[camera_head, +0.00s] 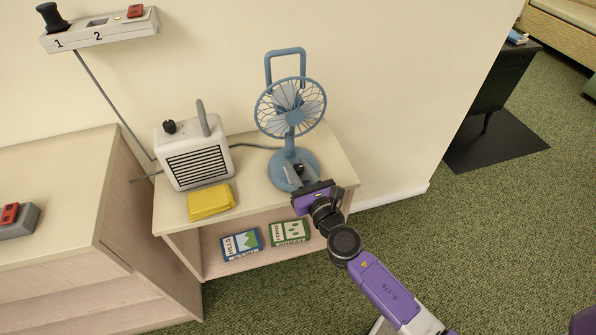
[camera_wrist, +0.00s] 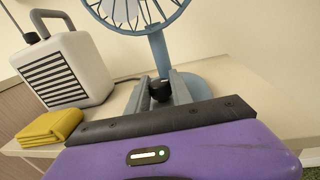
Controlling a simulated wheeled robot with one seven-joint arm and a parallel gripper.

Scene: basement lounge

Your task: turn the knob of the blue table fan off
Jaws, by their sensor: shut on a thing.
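The blue table fan (camera_head: 291,108) stands upright on the right part of a low cream-topped shelf unit, and its stem and base (camera_wrist: 204,71) show in the wrist view. Its knob (camera_wrist: 159,91) is a small black piece on the front of the round base. My gripper (camera_head: 296,173) reaches in from the front right, and its two grey fingers (camera_wrist: 168,88) are shut on the knob. The fingers hide the knob's sides, and I cannot tell which setting it points to.
A white heater (camera_head: 193,152) with a handle and black knob stands left of the fan, with a folded yellow cloth (camera_head: 211,202) in front. Two boxes (camera_head: 241,244) (camera_head: 290,232) lie on the lower shelf. A power strip (camera_head: 100,30) is on the wall. A cabinet (camera_head: 62,170) stands left.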

